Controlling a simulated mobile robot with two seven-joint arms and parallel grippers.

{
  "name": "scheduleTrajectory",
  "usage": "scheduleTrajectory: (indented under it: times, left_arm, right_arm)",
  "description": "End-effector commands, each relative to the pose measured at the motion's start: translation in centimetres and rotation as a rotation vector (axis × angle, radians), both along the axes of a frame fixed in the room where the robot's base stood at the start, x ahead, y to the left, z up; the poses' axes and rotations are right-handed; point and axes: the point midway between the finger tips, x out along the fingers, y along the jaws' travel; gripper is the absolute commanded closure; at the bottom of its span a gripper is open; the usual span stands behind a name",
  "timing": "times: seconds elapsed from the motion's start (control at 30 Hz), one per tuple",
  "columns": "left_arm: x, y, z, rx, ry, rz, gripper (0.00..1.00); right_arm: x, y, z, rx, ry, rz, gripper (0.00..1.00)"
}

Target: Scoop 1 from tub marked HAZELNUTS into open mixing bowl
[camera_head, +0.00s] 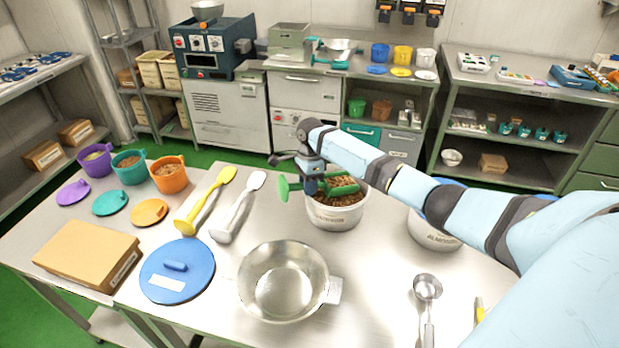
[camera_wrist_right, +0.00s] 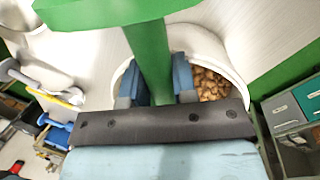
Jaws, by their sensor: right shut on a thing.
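A white tub (camera_head: 335,217) full of brown nuts stands near the back edge of the table; its front label is too small to read surely. My right gripper (camera_head: 318,185) is at the tub's left rim, shut on a green scoop (camera_head: 284,189). In the right wrist view the scoop's green handle (camera_wrist_right: 150,62) passes between the blue fingers (camera_wrist_right: 157,85), with the nuts (camera_wrist_right: 210,86) beside and below. Whether the scoop holds nuts is hidden. The open steel mixing bowl (camera_head: 284,283) stands nearer on the table and looks empty. My left gripper is out of view.
A steel ladle (camera_head: 428,289) lies right of the bowl.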

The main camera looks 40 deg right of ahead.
Motion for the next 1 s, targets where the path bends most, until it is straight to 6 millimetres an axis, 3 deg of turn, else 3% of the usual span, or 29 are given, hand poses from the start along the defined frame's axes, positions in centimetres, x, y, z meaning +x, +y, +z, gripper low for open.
scheduleTrajectory:
  times: [0.17,0.4,0.63,1.0]
  left_arm:
    - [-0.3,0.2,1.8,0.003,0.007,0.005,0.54]
    - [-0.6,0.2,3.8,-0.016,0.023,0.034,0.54]
    - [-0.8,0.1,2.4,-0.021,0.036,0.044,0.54]
    - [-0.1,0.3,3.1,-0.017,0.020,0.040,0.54]
  right_arm:
    - [-0.4,0.9,-0.1,-0.063,0.037,0.004,1.00]
    - [0.0,1.6,2.3,-0.085,0.037,0.004,1.00]
    - [0.3,2.2,4.0,-0.105,0.037,0.003,1.00]
    - [0.5,2.6,7.5,-0.139,0.045,0.002,1.00]
